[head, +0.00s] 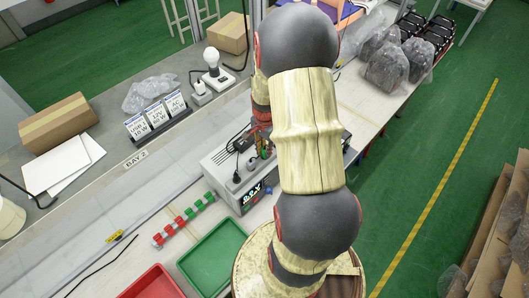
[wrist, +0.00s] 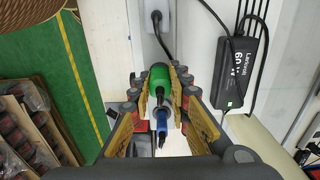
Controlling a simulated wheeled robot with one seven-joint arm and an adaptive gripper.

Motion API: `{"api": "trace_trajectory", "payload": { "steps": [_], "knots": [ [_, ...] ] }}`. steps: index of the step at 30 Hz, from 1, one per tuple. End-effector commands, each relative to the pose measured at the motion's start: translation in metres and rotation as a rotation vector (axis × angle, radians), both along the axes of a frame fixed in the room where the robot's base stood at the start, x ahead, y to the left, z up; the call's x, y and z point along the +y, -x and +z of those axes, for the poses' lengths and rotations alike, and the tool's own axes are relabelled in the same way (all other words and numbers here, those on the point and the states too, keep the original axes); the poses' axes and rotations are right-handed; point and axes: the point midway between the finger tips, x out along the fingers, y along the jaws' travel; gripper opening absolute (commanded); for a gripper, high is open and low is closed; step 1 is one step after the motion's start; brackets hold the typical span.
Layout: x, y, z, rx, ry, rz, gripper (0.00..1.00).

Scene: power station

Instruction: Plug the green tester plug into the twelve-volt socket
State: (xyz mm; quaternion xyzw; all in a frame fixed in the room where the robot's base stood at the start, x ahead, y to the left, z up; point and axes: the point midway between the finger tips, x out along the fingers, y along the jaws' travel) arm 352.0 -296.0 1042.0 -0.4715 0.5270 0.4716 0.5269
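A short dark tip points away from my gripper, towards a pale surface. In the head view my arm hides most of my gripper. A grey unit (head: 222,158) with a lit display and black plugs on its top stands beside the arm. I cannot tell which opening is the twelve-volt socket; the arm covers part of the unit.
A black power adapter (wrist: 242,70) with cables lies right of the gripper; a black plug (wrist: 156,22) is ahead. On the bench are a green tray (head: 212,256), a red tray (head: 153,284), label cards (head: 156,115) and a lamp (head: 212,61). Bagged items (head: 385,62) stand at the back right.

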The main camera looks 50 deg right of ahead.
Motion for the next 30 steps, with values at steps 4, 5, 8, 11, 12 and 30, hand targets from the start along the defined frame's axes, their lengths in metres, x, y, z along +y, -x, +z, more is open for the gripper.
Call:
{"api": "trace_trajectory", "payload": {
  "steps": [4, 5, 8, 11, 12, 30],
  "knots": [
    [0.0, 0.0, 0.0, 0.0, 0.0, 0.0, 0.06],
    [0.0, 0.0, 0.0, 0.0, 0.0, 0.0, 0.04],
    [0.0, 0.0, 0.0, 0.0, 0.0, 0.0, 0.0],
    [0.0, 0.0, 0.0, 0.0, 0.0, 0.0, 0.0],
    [0.0, 0.0, 0.0, 0.0, 0.0, 0.0, 0.0],
    [0.0, 0.0, 0.021, 0.0, 0.0, 0.0, 0.0]
  ]
}}
